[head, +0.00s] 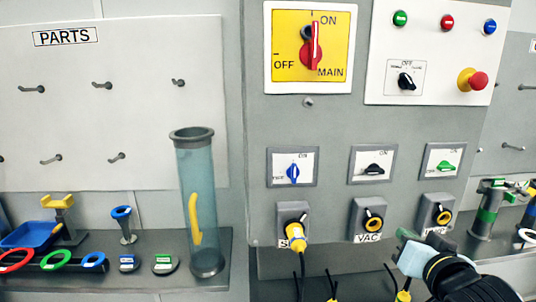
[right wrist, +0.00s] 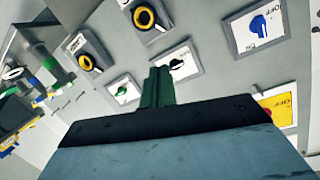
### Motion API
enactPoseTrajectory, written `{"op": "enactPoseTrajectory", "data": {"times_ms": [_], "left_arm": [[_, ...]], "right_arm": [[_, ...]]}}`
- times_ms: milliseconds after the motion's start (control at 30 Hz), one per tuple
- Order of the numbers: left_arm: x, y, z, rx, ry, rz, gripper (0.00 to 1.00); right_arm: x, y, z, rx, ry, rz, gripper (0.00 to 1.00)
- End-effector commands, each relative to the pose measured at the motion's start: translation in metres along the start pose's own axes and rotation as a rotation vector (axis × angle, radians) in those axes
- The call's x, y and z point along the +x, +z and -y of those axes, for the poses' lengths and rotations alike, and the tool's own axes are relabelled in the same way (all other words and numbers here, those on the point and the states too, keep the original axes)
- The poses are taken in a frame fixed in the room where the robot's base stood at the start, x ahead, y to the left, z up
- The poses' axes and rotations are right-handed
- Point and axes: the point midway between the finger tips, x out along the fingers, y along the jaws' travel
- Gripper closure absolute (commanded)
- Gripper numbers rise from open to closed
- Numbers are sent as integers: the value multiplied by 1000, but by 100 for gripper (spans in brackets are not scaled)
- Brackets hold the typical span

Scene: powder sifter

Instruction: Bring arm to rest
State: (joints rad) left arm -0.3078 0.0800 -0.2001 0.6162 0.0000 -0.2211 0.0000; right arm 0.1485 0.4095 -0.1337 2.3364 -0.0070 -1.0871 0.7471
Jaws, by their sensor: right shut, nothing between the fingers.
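My right gripper (head: 405,236) is at the lower right of the head view, in front of the grey control panel (head: 330,120), below the VAC socket (head: 373,221) and the socket to its right (head: 442,215). Its fingers (right wrist: 157,87) are together in the right wrist view, with nothing between them. They appear apart from the panel, though the gap is hard to judge. My left gripper is in neither view.
A yellow plug (head: 296,233) sits in the left socket; another yellow plug (head: 403,296) hangs low near my right arm. The red main switch (head: 312,45) points to ON. A clear tube (head: 206,210) stands left. Metal fixtures (head: 485,210) stand right.

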Motion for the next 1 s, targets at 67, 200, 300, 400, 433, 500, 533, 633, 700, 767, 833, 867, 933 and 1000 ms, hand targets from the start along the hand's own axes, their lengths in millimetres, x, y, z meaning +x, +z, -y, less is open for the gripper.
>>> {"op": "enactPoseTrajectory", "data": {"times_ms": [67, 200, 300, 400, 433, 500, 533, 633, 700, 767, 833, 867, 933, 1000], "left_arm": [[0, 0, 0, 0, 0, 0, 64], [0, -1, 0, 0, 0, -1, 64], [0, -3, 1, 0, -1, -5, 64], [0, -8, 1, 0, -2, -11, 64], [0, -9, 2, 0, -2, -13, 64], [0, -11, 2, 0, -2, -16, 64], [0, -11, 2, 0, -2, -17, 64], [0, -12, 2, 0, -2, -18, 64], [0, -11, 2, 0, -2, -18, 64], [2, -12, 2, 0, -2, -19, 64], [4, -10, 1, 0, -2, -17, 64], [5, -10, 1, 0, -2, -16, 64], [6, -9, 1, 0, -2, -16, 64], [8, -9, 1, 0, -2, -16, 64]], "right_arm": [[-16, 62, -13, -62, 50, 160, 100], [-59, 156, -33, -188, 103, 436, 100], [-94, 206, -42, -263, 112, 607, 100], [-128, 242, -49, -320, 106, 750, 100], [-138, 251, -50, -334, 102, 789, 100], [-161, 271, -53, -365, 91, 875, 100], [-170, 278, -54, -376, 86, 910, 100], [-202, 300, -56, -413, 62, 1023, 100], [-225, 314, -57, -434, 43, 1100, 100], [-210, 329, -63, -437, 46, 1091, 100], [-202, 346, -68, -437, 47, 1097, 100], [-199, 354, -70, -436, 47, 1100, 100], [-192, 373, -75, -436, 47, 1107, 100], [-186, 394, -82, -436, 48, 1117, 100]]}}
